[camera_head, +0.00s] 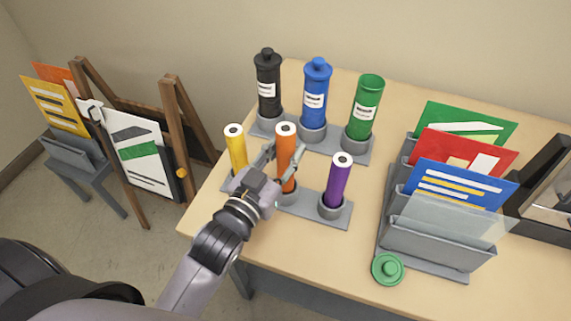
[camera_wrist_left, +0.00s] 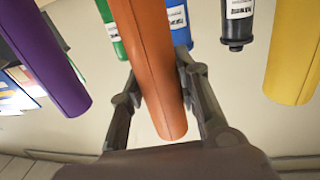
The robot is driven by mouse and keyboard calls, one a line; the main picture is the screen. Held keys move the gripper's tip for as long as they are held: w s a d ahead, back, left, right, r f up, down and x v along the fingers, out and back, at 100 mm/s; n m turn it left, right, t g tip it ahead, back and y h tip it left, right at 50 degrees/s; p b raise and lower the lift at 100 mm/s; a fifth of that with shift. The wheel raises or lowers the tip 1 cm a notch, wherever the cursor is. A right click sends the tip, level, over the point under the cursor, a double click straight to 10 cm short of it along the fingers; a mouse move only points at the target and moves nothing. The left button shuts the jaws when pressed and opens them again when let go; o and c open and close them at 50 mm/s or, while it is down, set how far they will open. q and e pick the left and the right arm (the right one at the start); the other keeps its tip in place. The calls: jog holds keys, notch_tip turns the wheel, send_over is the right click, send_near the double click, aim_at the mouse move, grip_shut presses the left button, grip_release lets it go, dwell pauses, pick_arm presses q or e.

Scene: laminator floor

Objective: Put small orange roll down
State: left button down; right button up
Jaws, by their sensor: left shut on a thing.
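The small orange roll (camera_head: 286,150) stands upright at the middle holder of the front grey rack (camera_head: 311,205), between the yellow roll (camera_head: 236,147) and the purple roll (camera_head: 337,182). My left gripper (camera_head: 279,162) is shut on the orange roll, with a finger on either side of it. In the left wrist view the orange roll (camera_wrist_left: 152,60) runs between the two fingers (camera_wrist_left: 163,95). The roll's lower end is at its holder cup, partly hidden by the gripper, so I cannot tell how fully it is seated. My right gripper does not show.
Behind stand black (camera_head: 267,85), blue (camera_head: 315,95) and green (camera_head: 366,108) tubes in a back rack (camera_head: 337,146). A grey file holder (camera_head: 437,246) with folders stands at the right. A green cap (camera_head: 387,268) lies near the table's front edge.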

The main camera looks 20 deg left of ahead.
aim_at(281, 171)
pick_arm(q)
notch_tip(281, 171, down, 3)
jog(key=shift+f, duration=0.45)
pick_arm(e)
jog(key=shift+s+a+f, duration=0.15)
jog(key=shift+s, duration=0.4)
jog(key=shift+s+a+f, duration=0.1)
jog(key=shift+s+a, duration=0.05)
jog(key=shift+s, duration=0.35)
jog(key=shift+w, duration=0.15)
pick_arm(q)
jog(key=shift+f, duration=0.2)
jog(key=c, duration=1.2)
grip_release()
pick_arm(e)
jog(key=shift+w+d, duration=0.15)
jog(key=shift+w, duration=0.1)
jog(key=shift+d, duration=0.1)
